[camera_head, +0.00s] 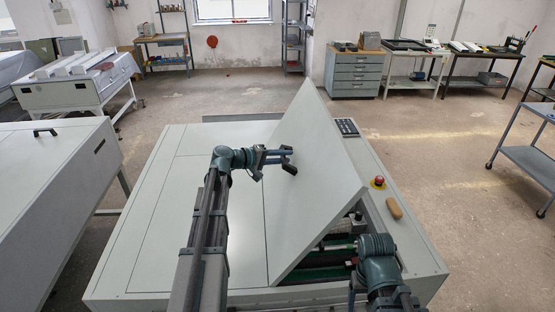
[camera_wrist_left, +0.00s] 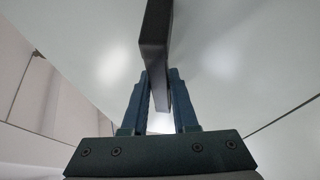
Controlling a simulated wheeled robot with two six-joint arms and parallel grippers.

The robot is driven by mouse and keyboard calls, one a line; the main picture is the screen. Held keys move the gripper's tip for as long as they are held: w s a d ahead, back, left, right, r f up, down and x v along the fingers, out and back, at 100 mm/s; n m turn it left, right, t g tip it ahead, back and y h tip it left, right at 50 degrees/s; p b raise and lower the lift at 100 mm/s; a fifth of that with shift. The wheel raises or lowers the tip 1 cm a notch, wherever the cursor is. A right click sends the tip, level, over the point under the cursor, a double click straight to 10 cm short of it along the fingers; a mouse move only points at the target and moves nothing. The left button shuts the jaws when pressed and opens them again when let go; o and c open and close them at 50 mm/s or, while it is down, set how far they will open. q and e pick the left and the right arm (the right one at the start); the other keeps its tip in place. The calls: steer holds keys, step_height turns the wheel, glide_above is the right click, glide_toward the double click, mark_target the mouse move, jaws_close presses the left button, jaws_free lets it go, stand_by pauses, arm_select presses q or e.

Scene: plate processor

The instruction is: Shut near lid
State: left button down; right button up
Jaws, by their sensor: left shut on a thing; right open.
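The near lid (camera_head: 318,185) is a large pale grey panel on the plate processor (camera_head: 150,240). It stands steeply tilted, with a dark gap under its right side. My left gripper (camera_head: 280,158) is at the lid's left face, shut on its black handle (camera_head: 289,168). In the left wrist view the handle (camera_wrist_left: 155,40) runs down between the two blue fingers (camera_wrist_left: 157,95). My right gripper (camera_head: 354,285) is low at the right of the lid, near the open bay. It is open and empty, but its fingers are mostly hidden.
A red emergency button (camera_head: 378,182), a tan block-like object (camera_head: 394,208) and a dark keypad (camera_head: 347,128) sit on the machine's right edge. Green and metal parts (camera_head: 325,258) show inside the bay. The flat top left of the lid is clear apart from my left arm.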

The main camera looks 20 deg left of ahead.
mark_target(295, 161)
arm_select(q)
steer(key=shift+w+d+f, duration=0.1)
steer(key=shift+d+f, duration=0.2)
steer(key=shift+d, duration=0.25)
steer(key=shift+m+g+y, duration=0.3)
steer(key=shift+g+y, duration=0.4)
steer(key=shift+y, duration=0.1)
steer(key=d, duration=0.1)
steer(key=w+d+f+p, duration=0.1)
steer(key=d, duration=0.2)
steer(key=shift+w+f+p, duration=0.3)
steer(key=shift+w+p, duration=0.05)
steer(key=shift+w, duration=0.05)
steer(key=w+d+f+g+y+b, duration=0.1)
steer(key=w+d+f+y+b, duration=0.1)
steer(key=f, duration=0.5)
steer(key=w+d+f+m+g+y+b, duration=0.1)
steer(key=w+d+f+g+y+b, duration=0.1)
steer(key=d+f+b, duration=0.3)
step_height(295, 161, down, 4)
steer(key=shift+w+d+r+y, duration=0.2)
steer(key=shift+w+d+y, duration=0.05)
steer(key=shift+d+y, duration=0.5)
steer(key=shift+s, duration=0.1)
steer(key=c, duration=0.7)
jaws_free()
steer(key=shift+m, duration=0.3)
